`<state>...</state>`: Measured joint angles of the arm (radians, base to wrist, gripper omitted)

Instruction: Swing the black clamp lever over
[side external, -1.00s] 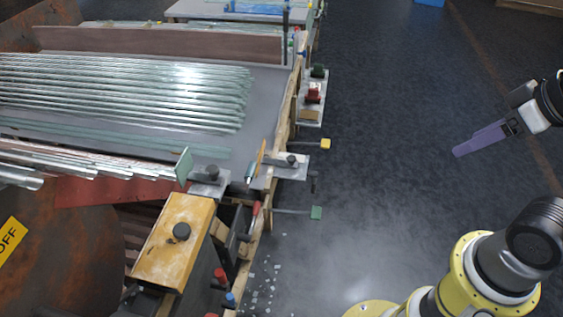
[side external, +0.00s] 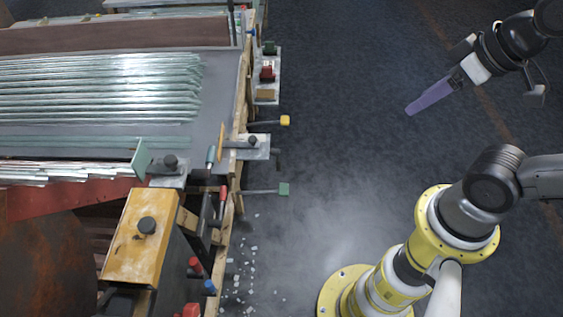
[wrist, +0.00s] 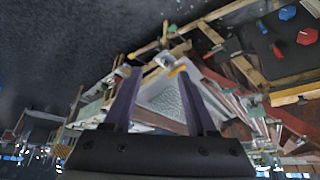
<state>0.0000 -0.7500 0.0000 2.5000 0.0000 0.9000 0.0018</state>
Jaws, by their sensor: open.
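My gripper (side external: 430,98) has long purple fingers and hangs in clear air right of the bench in the side view. In the wrist view its fingers (wrist: 157,72) stand apart with nothing between them. A small black handle (side external: 278,160) sits at the bench edge, between a yellow-ended rod (side external: 285,120) and a green-ended rod (side external: 283,189). A thin black upright lever (side external: 231,25) stands at the far corner. I cannot tell which of these is the black clamp lever. My gripper touches neither.
Glass tubes (side external: 100,88) lie in rows on the grey bench. A yellow box with a black knob (side external: 147,225) stands in front. Broken glass bits (side external: 240,275) lie on the floor. The floor to the right is open.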

